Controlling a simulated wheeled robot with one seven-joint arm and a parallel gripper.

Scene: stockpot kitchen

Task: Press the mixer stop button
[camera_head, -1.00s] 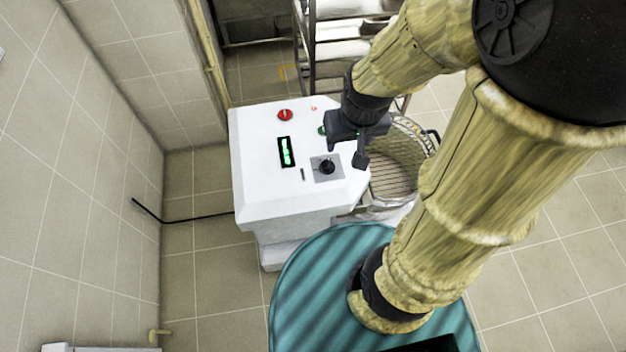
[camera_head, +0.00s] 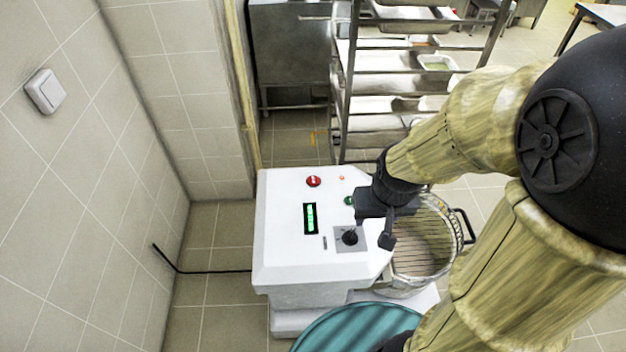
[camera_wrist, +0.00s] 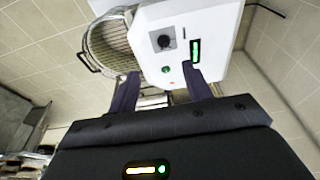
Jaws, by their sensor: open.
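The mixer (camera_head: 285,250) is a white machine with a slanted top panel, also seen upside down in the wrist view (camera_wrist: 180,20). On the panel are a red button (camera_head: 314,181) at the back left, a green button (camera_head: 349,200) at the back right, a lit green display (camera_head: 310,218) and a black knob (camera_head: 350,237). My gripper (camera_head: 376,226) is open and empty over the panel's right side, near the green button. The wrist view shows both dark fingers (camera_wrist: 160,88) apart, with the green button (camera_wrist: 165,69) between them. The red button is not visible there.
A wire-guarded bowl (camera_head: 425,240) is at the mixer's right. A metal tray rack (camera_head: 400,85) stands behind. A tiled wall with a white switch (camera_head: 45,91) is on the left; a black cable (camera_head: 205,271) runs along the floor between.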

